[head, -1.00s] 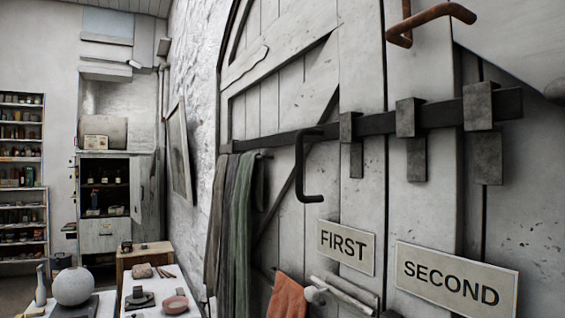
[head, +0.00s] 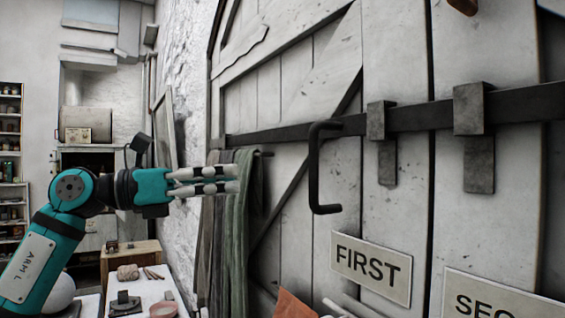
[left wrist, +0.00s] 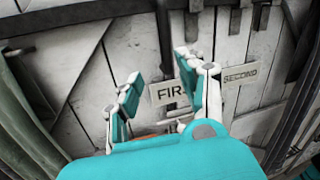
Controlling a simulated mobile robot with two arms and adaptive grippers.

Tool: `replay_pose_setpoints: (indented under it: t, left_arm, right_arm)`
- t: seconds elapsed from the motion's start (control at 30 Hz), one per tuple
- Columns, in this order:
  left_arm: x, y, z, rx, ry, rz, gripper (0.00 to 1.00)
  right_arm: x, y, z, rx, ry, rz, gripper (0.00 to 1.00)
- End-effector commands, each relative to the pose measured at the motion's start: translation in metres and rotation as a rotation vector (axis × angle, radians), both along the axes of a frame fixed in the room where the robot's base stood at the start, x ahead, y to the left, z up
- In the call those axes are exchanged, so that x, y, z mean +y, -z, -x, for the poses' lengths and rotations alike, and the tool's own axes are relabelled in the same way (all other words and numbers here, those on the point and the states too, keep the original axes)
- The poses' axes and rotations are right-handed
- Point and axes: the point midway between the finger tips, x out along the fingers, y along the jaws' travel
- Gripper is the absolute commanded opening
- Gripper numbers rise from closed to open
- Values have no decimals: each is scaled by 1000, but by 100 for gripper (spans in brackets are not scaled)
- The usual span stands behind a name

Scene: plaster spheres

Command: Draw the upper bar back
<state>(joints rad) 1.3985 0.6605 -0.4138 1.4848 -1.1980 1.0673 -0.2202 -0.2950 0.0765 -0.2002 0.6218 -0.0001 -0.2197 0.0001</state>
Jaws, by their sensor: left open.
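The upper bar (head: 425,116) is a long dark bar lying across the whitewashed plank door, held by grey brackets (head: 473,109). A dark C-shaped handle (head: 314,172) hangs from it left of the brackets. My left gripper (head: 237,179) has come in from the left, with its fingers open and empty. In the head view it appears left of the handle and over the hanging cloths, apart from the handle. In the left wrist view, its spread fingers appear in front of the door, and a dark upright piece (left wrist: 165,40) shows beyond them. My right gripper is not in view.
Grey and green cloths (head: 242,230) hang beside the bar's left end. FIRST (head: 371,267) and SECOND (head: 500,302) plates are on the door. A rusty piece (head: 464,6) shows at the top. A white table (head: 146,301) stands lower left.

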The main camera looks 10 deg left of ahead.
Motion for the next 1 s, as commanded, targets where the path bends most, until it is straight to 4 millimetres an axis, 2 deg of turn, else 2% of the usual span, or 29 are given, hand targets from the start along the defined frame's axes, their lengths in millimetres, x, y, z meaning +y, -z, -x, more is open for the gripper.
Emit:
replay_pose_setpoints:
  t: [0.03,0.1,0.27,0.37,0.53,1.0]
  left_arm:
    - [0,-12,13,-54,-15,-55,40]
    - [1,-20,22,-97,-32,-106,40]
    - [-5,-26,26,-125,-44,-140,40]
    - [-16,-27,21,-123,-42,-138,40]
    - [-48,-29,6,-121,-39,-135,40]
    - [-136,-29,-34,-120,-40,-132,40]
  right_arm:
    - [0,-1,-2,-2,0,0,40]
    - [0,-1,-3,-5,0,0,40]
    - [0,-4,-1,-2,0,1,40]
    - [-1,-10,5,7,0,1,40]
    - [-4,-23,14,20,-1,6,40]
    - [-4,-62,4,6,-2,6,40]
